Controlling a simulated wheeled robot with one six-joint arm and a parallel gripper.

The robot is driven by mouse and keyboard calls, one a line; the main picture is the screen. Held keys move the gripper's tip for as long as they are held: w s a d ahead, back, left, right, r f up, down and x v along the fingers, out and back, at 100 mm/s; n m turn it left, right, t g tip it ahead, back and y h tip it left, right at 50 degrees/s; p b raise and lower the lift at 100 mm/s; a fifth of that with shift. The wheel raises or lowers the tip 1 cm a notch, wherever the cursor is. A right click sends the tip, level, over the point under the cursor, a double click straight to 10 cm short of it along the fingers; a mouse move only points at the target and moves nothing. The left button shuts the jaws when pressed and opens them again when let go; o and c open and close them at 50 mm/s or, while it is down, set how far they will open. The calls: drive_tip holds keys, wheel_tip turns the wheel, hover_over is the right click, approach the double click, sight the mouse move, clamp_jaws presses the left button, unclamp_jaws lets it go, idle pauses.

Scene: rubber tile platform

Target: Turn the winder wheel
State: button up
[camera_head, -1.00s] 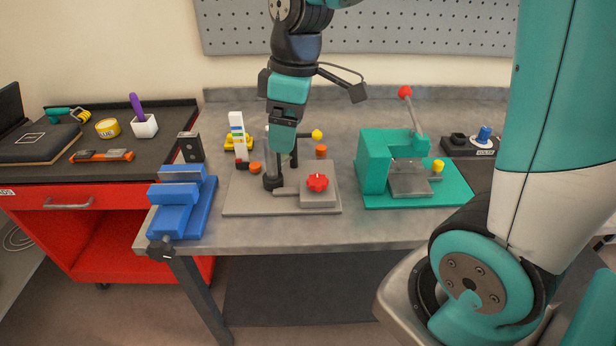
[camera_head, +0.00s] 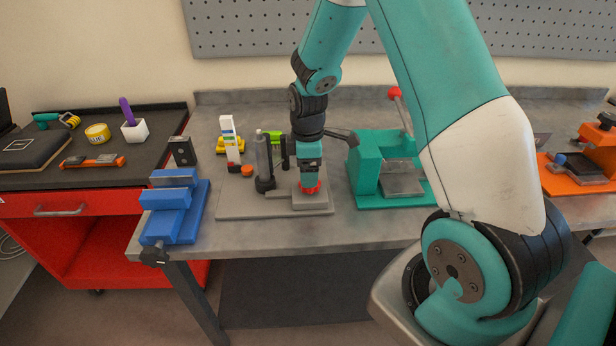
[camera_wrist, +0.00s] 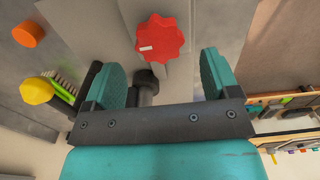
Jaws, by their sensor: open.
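The red lobed wheel (camera_wrist: 160,40) has a white mark on it and sits on a grey block of the winder fixture (camera_head: 235,210). In the head view only a bit of the wheel (camera_head: 310,187) shows, below my gripper. My gripper (camera_head: 310,182) points down just above the wheel. In the wrist view the two teal fingers of my gripper (camera_wrist: 162,75) are open and apart, with the wheel beyond their tips and roughly centred between them. No contact with the wheel shows, and the exact height gap cannot be told.
A dark upright post (camera_head: 264,160) stands just left of my gripper. A teal press (camera_head: 368,165) with a red-tipped lever is close on the right. A blue vise (camera_head: 172,215) stands at the left. An orange device (camera_head: 580,175) is at the far right.

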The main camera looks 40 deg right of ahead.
drive_tip(key=shift+f, duration=1.9)
drive_tip(key=c, duration=0.9)
